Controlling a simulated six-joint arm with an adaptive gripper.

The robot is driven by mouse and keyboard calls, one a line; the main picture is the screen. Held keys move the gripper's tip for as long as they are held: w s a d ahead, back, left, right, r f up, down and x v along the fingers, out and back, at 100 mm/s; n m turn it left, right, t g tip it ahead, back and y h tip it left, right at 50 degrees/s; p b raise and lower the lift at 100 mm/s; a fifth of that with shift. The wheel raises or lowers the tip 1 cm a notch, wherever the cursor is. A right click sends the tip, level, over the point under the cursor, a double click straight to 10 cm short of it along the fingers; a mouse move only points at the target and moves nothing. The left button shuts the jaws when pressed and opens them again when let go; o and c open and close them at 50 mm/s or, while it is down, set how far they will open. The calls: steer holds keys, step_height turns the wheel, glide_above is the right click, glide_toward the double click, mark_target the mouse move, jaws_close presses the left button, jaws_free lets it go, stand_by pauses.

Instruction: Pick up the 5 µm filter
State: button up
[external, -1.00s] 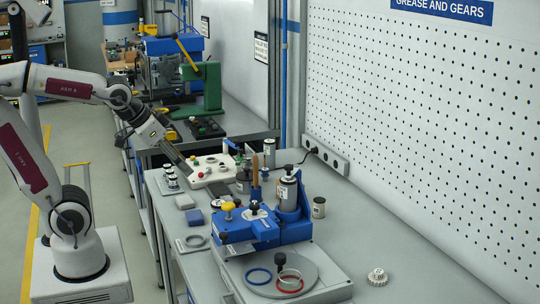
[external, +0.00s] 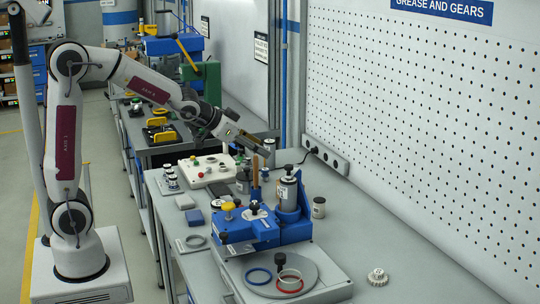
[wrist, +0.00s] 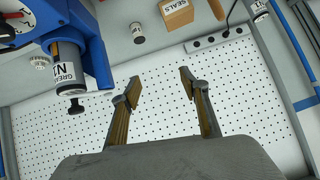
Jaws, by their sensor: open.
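My gripper (external: 262,150) is open and empty, high over the far part of the grey bench. In the wrist view its two fingers (wrist: 160,87) stand apart with nothing between them. No label reading 5 µm is legible, so I cannot tell which item is the filter. One small grey canister (external: 319,207) stands upright right of the blue fixture; a small canister (wrist: 137,33) also shows in the wrist view, apart from my fingers. Another canister (external: 269,146) stands near the wall behind my gripper, and one shows at the wrist view's top right (wrist: 257,8).
The blue fixture (external: 237,228) holds a grease cylinder (external: 287,190). A white button box (external: 208,171), a power strip (external: 325,155) and a pegboard wall (external: 420,120) surround the area. A seals box (wrist: 177,14) shows in the wrist view.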

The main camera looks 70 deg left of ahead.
steer(key=w+f+m+t+h, duration=0.15)
steer(key=w+f, duration=0.35)
steer(key=w, duration=0.5)
steer(key=t+h, duration=0.1)
steer(key=h, duration=0.2)
glide_above(318, 205)
steer(key=s+a, duration=0.2)
step_height(318, 205, down, 10)
steer(key=shift+m, duration=0.35)
steer(key=shift+f, duration=1.7)
steer(key=shift+f, duration=0.15)
steer(key=shift+f, duration=1.6)
steer(key=shift+x, duration=1.5)
